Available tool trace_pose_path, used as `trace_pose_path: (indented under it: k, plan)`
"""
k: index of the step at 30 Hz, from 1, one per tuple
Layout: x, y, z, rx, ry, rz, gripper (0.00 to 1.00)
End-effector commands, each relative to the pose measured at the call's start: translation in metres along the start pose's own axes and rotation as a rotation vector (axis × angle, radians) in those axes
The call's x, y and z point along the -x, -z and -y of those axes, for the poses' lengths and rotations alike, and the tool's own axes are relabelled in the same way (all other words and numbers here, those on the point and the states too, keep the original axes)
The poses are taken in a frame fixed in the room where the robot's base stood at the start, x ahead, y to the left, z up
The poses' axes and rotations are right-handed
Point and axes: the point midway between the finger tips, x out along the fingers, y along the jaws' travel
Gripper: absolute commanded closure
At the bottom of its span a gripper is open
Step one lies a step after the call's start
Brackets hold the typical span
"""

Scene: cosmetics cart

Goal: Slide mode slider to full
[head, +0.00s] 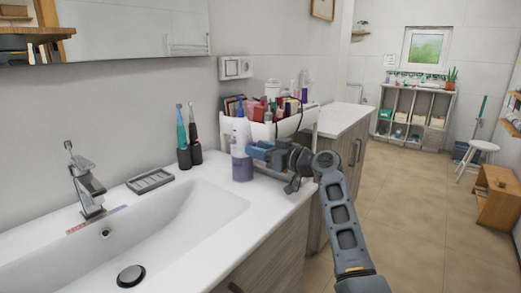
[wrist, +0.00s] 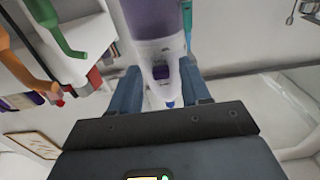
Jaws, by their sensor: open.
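A white water flosser (head: 240,138) with a purple tank and a blue tip stands upright on the counter by the sink's right end. In the wrist view the flosser (wrist: 153,50) appears upside down, its front facing the camera. A small dark purple slider (wrist: 160,72) shows on its white body; its setting cannot be read. My gripper (head: 252,150) is at the flosser's right side in the head view. In the wrist view my gripper (wrist: 159,86) is open, with one blue finger on each side of the body. Contact with the slider cannot be told.
A white cart (head: 290,128) full of cosmetics stands just behind my gripper. Two toothbrushes (head: 188,140) stand at the wall beside a grey soap tray (head: 150,181). The sink basin (head: 190,215) is empty.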

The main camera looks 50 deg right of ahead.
Motion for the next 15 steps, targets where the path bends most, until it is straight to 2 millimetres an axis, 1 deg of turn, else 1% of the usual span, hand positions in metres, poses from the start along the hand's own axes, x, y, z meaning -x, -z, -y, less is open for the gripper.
trace_pose_path:
  k: [4,7,11,15]
  plan:
    - [0.001,0.001,0.000,0.001,0.000,-0.001,0.53]
    - [0.007,0.000,-0.001,0.001,-0.002,-0.002,0.53]
    - [0.026,-0.001,-0.001,0.002,-0.002,-0.001,0.53]
    - [0.050,-0.001,-0.002,0.000,-0.003,-0.001,0.53]
